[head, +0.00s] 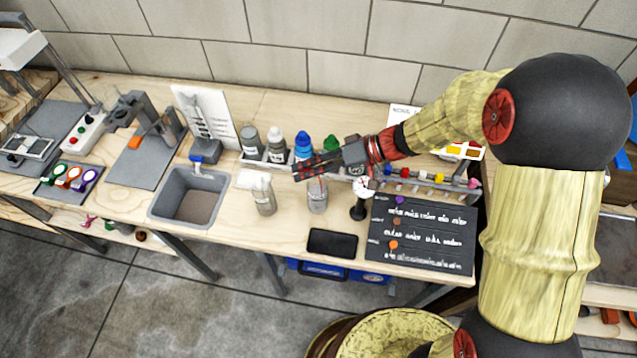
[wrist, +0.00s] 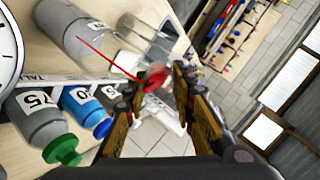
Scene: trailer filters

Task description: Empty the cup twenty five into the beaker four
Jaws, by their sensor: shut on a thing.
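My gripper (wrist: 155,90) is shut on a small cup (wrist: 153,77) with red in it; the fingers hide much of it and no number is readable. A thin red line, like a stream of liquid, runs from it into the mouth of a clear beaker (wrist: 78,32). In the head view my gripper (head: 298,170) is just above and left of this beaker (head: 317,197) on the bench. A second clear beaker (head: 263,197) stands farther left and shows in the wrist view (wrist: 140,32). I cannot read a four on either.
Bottles with a blue cap (head: 303,138) and a green cap (head: 330,143) stand behind the beakers. A white dial (head: 363,187) on a black stand is at right, beside a dark board (head: 420,235). A sink (head: 190,197) is at left; a black pad (head: 332,243) lies in front.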

